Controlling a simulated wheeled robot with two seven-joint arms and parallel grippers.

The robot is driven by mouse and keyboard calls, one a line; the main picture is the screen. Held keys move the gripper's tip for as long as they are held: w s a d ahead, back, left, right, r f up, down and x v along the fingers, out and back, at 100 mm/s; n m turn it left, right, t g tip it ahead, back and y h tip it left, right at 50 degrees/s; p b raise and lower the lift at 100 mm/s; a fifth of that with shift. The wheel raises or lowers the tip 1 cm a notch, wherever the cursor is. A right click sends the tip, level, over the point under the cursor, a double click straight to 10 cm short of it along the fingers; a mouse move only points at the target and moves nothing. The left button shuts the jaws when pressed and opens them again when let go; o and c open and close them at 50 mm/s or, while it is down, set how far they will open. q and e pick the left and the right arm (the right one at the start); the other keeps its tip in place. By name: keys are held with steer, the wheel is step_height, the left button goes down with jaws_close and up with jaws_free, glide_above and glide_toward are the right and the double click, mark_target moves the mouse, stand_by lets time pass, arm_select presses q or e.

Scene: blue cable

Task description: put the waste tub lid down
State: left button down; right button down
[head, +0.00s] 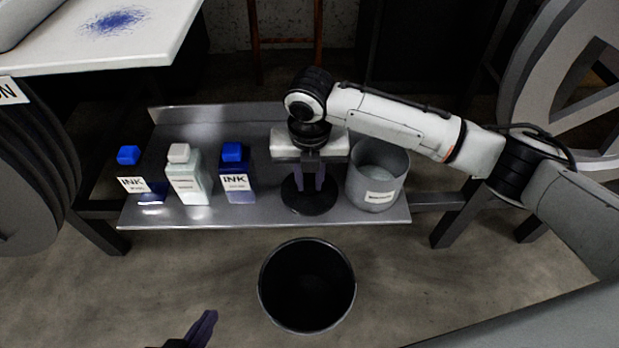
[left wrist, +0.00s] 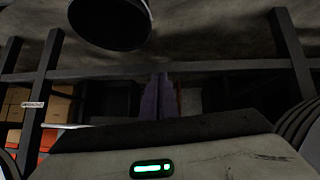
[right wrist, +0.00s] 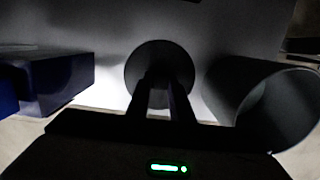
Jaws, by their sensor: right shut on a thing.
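The waste tub lid (head: 309,202) is a round dark disc at the right half of the metal shelf, between the dark blue ink bottle and a grey tub. My right gripper (head: 310,186) points down from above it, shut at its middle. In the right wrist view the lid (right wrist: 160,52) shows beyond the converging fingers (right wrist: 162,82), which hide its grip point. I cannot tell whether it touches the shelf. The open grey tub (head: 376,176), with a white label, stands just right of it. My left gripper (head: 204,328) is low at the bottom edge, its fingers together and empty.
Ink bottles with blue caps (head: 235,172) and a white-capped bottle (head: 187,175) stand left on the shelf (head: 150,215). An open black bin (head: 307,285) stands on the floor in front. A white table (head: 100,45) is at the back left; large spools flank the scene.

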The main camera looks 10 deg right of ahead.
mark_target(309, 197)
steer(key=c, duration=1.6)
jaws_free()
steer(key=shift+f, duration=0.15)
arm_select(q)
steer(key=shift+w, duration=0.15)
steer(key=p, duration=0.2)
steer(key=shift+a+r+p, duration=0.2)
steer(key=shift+r+p, duration=0.15)
steer(key=shift+r, duration=0.05)
arm_select(e)
steer(key=r, duration=0.4)
steer(key=s+r, duration=0.1)
steer(key=r, duration=0.7)
steer(key=shift+s+a+r, duration=0.15)
steer(key=shift+s+a, duration=0.05)
